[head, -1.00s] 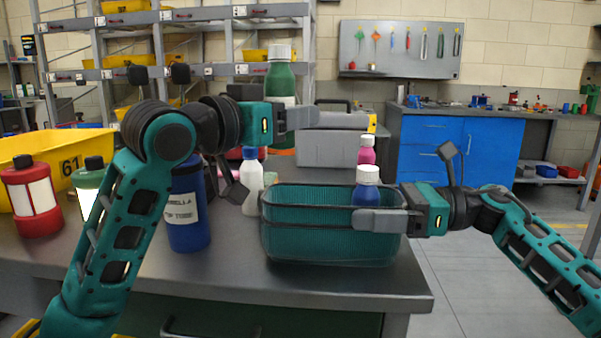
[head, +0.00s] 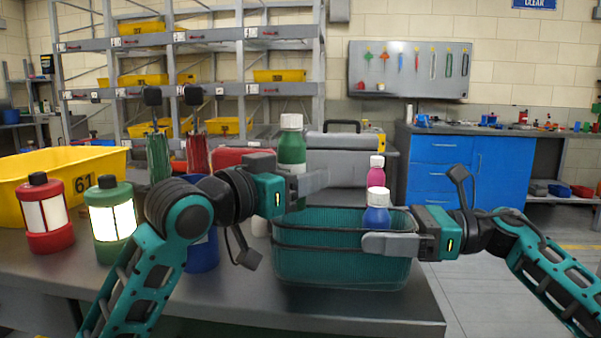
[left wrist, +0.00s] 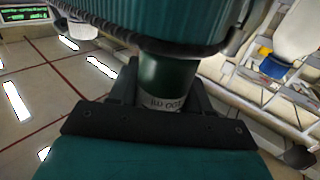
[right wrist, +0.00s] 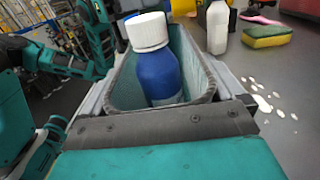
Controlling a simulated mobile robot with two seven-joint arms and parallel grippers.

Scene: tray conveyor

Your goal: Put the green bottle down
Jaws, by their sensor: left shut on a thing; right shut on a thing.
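The green bottle (head: 292,150) has a white cap and is upright in my left gripper (head: 312,182). It is at the back left of the teal basket (head: 340,265); its base is hidden, and I cannot tell if it touches anything. In the left wrist view the green bottle (left wrist: 165,80) shows between the fingers, with its label partly visible. My right gripper (head: 390,243) is shut on the basket at its right end. A blue bottle (head: 376,214) with a white cap stands inside the basket; it also shows in the right wrist view (right wrist: 157,75).
A pink bottle (head: 376,176) shows behind the blue one. A red lantern (head: 45,215), a green lantern (head: 110,220) and a yellow bin (head: 30,175) stand at left. The front table area is bare.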

